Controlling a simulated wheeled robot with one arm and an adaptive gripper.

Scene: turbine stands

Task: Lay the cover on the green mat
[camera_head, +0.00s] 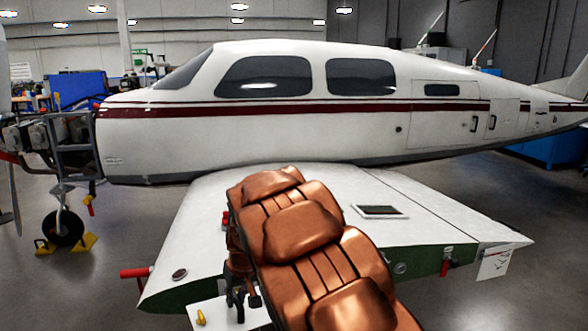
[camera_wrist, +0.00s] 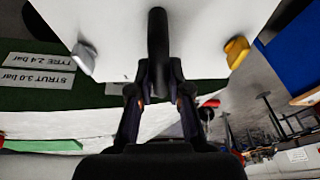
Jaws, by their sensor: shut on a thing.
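The cover (camera_wrist: 205,35) is a white panel with a dark handle (camera_wrist: 158,40), a yellow latch and a pale latch in the wrist view. My gripper (camera_wrist: 161,78) is shut on the handle. In the head view the cover (camera_head: 213,314) shows at the bottom, beside my copper arm, which hides its right part; my gripper (camera_head: 240,302) is at its upper edge. A dark green surface (camera_wrist: 40,98) with two labels lies beyond the cover in the wrist view. I cannot tell whether it is the green mat.
The white aircraft wing (camera_head: 210,225), with a green end face, lies just beyond the cover. A small dark rectangle (camera_head: 380,211) with a pale rim is on its top. A red handle (camera_head: 135,272) sticks out at left. Grey floor (camera_head: 60,290) is open at left.

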